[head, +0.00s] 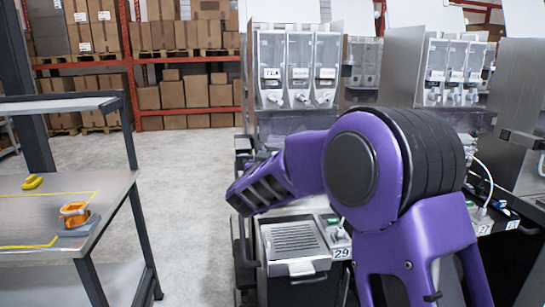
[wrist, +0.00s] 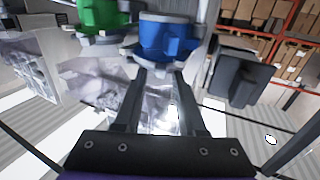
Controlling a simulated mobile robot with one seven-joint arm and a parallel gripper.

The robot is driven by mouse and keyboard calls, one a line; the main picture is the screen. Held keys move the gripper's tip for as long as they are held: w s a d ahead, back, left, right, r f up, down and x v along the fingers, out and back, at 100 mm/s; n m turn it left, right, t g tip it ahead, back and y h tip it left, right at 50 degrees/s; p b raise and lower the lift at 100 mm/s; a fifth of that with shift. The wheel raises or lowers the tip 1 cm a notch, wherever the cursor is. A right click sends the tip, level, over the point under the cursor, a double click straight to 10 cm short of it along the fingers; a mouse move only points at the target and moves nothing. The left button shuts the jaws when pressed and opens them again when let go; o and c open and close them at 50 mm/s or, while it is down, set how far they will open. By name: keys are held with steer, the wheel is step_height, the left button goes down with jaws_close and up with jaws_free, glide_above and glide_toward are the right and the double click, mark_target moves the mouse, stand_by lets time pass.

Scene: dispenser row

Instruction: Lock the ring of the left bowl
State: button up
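In the head view, the nearest dispenser carries three clear bowls side by side. The left bowl (head: 271,65) is the one at the far left, with a pale fitting under it; its ring is too small to make out there. In the wrist view, a blue ring-like part (wrist: 166,38) with a lug lies just beyond my fingertips, and a green one (wrist: 100,15) is left of it. I cannot tell which bowl each belongs to. My gripper (wrist: 163,76) is open, its two fingers apart and nothing visibly clamped between them. My purple arm hides it in the head view.
More dispensers (head: 455,70) stand to the right. A drip tray (head: 292,238) is below the nearest dispenser. A metal table (head: 40,210) at left holds a yellow item (head: 32,182) and an orange item (head: 73,213). Open floor lies between; a dark block (wrist: 238,75) is right of my fingers.

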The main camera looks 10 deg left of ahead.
steer(key=shift+o, duration=0.2)
steer(key=s+a, duration=0.1)
steer(key=s, duration=1.6)
steer(key=shift+s+a+b, duration=0.15)
steer(key=shift+a+b, duration=0.25)
steer(key=shift+b, duration=0.05)
